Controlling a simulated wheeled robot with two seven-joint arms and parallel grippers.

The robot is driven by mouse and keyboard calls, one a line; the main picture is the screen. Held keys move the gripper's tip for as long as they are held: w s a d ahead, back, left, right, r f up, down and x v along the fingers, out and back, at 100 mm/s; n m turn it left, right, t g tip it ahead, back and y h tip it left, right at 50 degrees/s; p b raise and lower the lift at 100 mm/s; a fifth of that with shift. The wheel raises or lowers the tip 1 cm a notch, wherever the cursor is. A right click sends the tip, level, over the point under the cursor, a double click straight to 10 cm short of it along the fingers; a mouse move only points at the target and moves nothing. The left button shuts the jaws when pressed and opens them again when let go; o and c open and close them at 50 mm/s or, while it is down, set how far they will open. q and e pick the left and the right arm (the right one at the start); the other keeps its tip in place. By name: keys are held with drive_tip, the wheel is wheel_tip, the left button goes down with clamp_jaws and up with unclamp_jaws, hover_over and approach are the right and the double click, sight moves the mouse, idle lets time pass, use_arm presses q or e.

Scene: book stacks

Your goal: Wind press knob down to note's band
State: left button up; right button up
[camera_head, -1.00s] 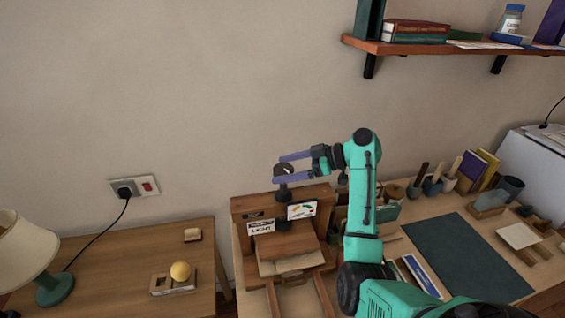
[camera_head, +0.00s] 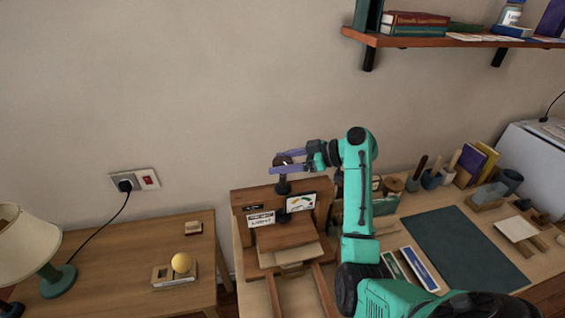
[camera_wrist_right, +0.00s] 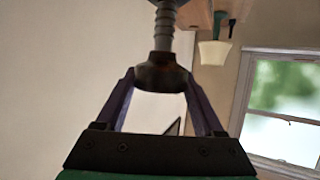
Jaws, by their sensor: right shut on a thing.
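The wooden book press (camera_head: 282,236) stands at the left end of the workbench. Its dark knob (camera_head: 283,162) sits on top of a vertical screw (camera_head: 283,186). My right gripper (camera_head: 277,165) reaches in from the right and is shut on the knob; its two purple fingers lie on either side of it. In the right wrist view the fingers (camera_wrist_right: 160,88) clasp the dark knob (camera_wrist_right: 163,72), with the grey threaded screw (camera_wrist_right: 164,33) beyond. A white note (camera_head: 261,219) with writing and a gauge card (camera_head: 300,203) with coloured bands are on the press front; the fine marks are too small to read.
A green mat (camera_head: 463,246), cups and books fill the bench at right. A shelf (camera_head: 420,40) hangs above right.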

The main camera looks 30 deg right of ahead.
drive_tip(key=shift+m+t+h, duration=0.9)
drive_tip(key=shift+m+h, duration=0.1)
drive_tip(key=shift+m, duration=0.1)
drive_tip(key=m+t+h, duration=0.1)
drive_tip(key=m+h, duration=0.1)
drive_tip(key=shift+r+m+t, duration=0.1)
drive_tip(key=shift+m+t, duration=0.2)
drive_tip(key=m+h+p, duration=0.1)
drive_tip(key=m+h, duration=0.1)
drive_tip(key=m+t+h+p, duration=0.1)
drive_tip(key=m+h+p, duration=0.1)
drive_tip(key=h, duration=0.1)
drive_tip(key=shift+r, duration=0.2)
drive_tip(key=shift+m+h+p, duration=0.5)
drive_tip(key=shift+m+h, duration=0.5)
drive_tip(key=shift+h, duration=0.2)
drive_tip(key=shift+w, duration=0.1)
drive_tip(key=o, duration=1.4)
drive_tip(key=shift+c, duration=0.2)
drive_tip(key=shift+f, duration=0.1)
